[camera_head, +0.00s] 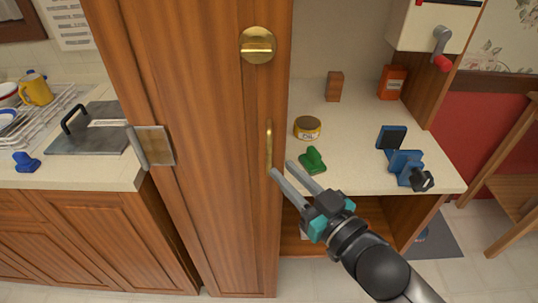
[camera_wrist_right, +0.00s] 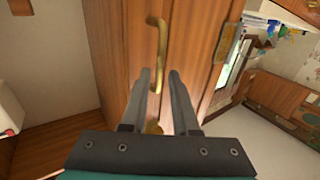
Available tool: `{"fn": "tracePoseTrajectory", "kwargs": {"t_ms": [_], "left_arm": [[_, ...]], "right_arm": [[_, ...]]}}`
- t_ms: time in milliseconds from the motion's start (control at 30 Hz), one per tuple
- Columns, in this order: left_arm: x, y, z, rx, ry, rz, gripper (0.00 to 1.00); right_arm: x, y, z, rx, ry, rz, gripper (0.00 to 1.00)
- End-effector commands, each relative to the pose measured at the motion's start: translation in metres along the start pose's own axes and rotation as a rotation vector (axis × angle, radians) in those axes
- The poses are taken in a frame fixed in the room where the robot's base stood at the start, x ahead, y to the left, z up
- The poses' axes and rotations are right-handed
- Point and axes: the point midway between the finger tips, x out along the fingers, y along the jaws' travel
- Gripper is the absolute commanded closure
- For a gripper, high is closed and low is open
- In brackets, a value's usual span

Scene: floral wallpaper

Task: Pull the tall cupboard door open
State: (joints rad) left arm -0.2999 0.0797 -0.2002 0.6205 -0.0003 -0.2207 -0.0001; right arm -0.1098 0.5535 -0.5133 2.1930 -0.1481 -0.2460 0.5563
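The tall cupboard door (camera_head: 205,150) is brown wood and looks shut. Its upright brass handle (camera_head: 268,146) is near the door's right edge. In the right wrist view the handle (camera_wrist_right: 162,40) shows between and beyond the fingertips. My right gripper (camera_head: 281,167) is at the handle's lower end, its two fingers apart with a gap between them. The fingers also show spread in the right wrist view (camera_wrist_right: 160,73). I cannot tell whether either finger touches the handle. My left gripper is not in view.
A round brass fitting (camera_head: 258,45) sits above the handle. Right of the cupboard, a counter (camera_head: 345,165) holds a tin (camera_head: 307,128), a green object (camera_head: 312,160) and a blue device (camera_head: 403,165). A metal plate (camera_head: 153,146) is at the cupboard's left side.

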Motion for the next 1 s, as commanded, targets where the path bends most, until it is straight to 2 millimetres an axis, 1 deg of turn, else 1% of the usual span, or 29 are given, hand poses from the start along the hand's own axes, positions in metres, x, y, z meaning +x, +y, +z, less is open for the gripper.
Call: {"fn": "tracePoseTrajectory", "kwargs": {"t_ms": [33,300,500,633,900,933,1000], "left_arm": [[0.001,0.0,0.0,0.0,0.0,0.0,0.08],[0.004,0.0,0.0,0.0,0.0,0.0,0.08],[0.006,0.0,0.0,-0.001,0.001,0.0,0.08],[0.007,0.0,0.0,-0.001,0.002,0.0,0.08],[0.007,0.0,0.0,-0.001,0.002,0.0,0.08],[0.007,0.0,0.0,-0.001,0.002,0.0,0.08],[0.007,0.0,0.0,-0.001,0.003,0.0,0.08]], "right_arm": [[0.008,0.0,-0.001,0.0,0.003,0.0,0.72],[0.042,-0.001,-0.001,0.0,0.002,-0.001,0.72],[0.059,0.0,0.0,0.001,0.0,-0.001,0.72],[0.063,-0.001,0.0,0.0,0.0,-0.001,0.72],[0.064,-0.001,0.0,0.001,-0.001,-0.001,0.72],[0.064,-0.001,0.0,0.001,-0.001,-0.001,0.74],[0.064,-0.001,0.0,0.001,-0.001,-0.001,0.82]]}}
